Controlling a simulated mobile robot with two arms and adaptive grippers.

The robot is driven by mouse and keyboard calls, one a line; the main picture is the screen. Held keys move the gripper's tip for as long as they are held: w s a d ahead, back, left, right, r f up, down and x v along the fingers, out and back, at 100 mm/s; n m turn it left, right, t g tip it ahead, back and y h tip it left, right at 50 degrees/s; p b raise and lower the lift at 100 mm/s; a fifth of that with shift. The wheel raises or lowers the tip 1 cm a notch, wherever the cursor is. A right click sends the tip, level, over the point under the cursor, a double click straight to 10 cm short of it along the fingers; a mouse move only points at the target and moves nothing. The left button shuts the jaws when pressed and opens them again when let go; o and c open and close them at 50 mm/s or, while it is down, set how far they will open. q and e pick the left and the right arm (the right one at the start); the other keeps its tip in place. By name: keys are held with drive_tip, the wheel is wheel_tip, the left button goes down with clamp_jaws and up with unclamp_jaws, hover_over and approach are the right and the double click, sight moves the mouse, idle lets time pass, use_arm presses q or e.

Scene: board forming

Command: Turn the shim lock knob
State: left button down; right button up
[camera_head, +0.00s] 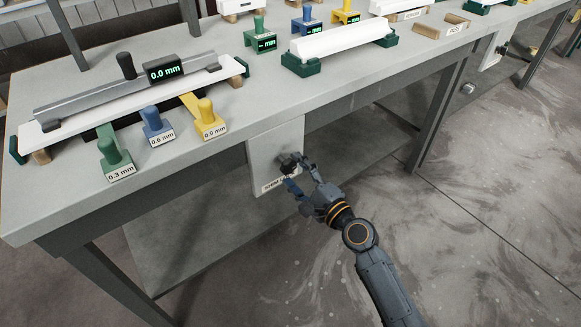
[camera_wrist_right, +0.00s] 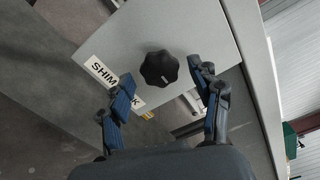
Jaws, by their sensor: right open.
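The shim lock knob (camera_wrist_right: 159,68) is black and lobed, with a light mark on its face. It sits on a grey panel (camera_head: 268,150) hanging under the table's front edge, with a white "SHIM" label (camera_wrist_right: 101,71) whose last letters are partly hidden. In the head view the knob (camera_head: 288,161) is partly covered by my right gripper (camera_head: 298,173). The right gripper is open, its blue-padded fingers on either side of the knob in the right wrist view (camera_wrist_right: 165,88), with visible gaps to it. My left gripper is not in view.
On the table (camera_head: 270,85), green (camera_head: 117,155), blue (camera_head: 157,128) and yellow (camera_head: 207,120) shims sit along a white board (camera_head: 80,122) beneath a gauge reading 0.0 mm (camera_head: 164,70). A second white board (camera_head: 342,40) stands farther right. The floor right of the panel is clear.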

drive_tip(key=v, duration=0.9)
drive_tip(key=shift+s+d, duration=0.2)
drive_tip(key=shift+s, duration=0.05)
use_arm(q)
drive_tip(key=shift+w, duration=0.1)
